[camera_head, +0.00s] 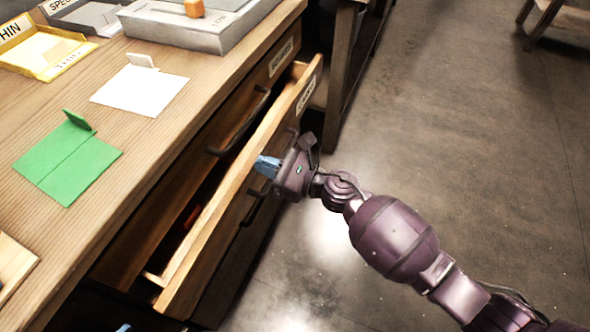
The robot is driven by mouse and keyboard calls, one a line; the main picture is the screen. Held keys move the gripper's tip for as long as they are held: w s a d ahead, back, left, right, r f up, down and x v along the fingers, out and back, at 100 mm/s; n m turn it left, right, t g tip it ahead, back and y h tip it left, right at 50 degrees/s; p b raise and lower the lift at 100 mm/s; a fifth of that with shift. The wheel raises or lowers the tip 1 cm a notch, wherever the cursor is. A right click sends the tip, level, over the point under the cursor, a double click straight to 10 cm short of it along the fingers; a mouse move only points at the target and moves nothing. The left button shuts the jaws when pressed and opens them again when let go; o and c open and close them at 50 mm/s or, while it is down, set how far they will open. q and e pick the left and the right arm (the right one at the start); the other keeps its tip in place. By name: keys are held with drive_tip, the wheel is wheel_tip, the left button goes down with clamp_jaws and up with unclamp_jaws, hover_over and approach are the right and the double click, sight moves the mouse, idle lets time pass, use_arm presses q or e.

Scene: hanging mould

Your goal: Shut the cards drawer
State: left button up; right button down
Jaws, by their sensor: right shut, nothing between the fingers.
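The cards drawer (213,222) is pulled out of the wooden bench, with a dark gap between its front and the bench. Its front has a label (306,95), small but seeming to read "CARDS", and a dark handle (256,205). My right gripper (266,166), with blue fingers, is shut and empty. It is at the drawer front, above the handle; I cannot tell whether it touches. A small blue tip at the bottom edge looks like my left gripper (123,328); its jaws are mostly out of frame.
A drawer with a dark handle (238,130) sits above, shut. The bench top (45,235) holds a green card (66,163), a white card (138,90), a yellow tray (40,53) and a grey box (195,25). Open floor (450,130) lies to the right.

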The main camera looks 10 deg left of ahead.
drive_tip(key=shift+x, duration=1.5)
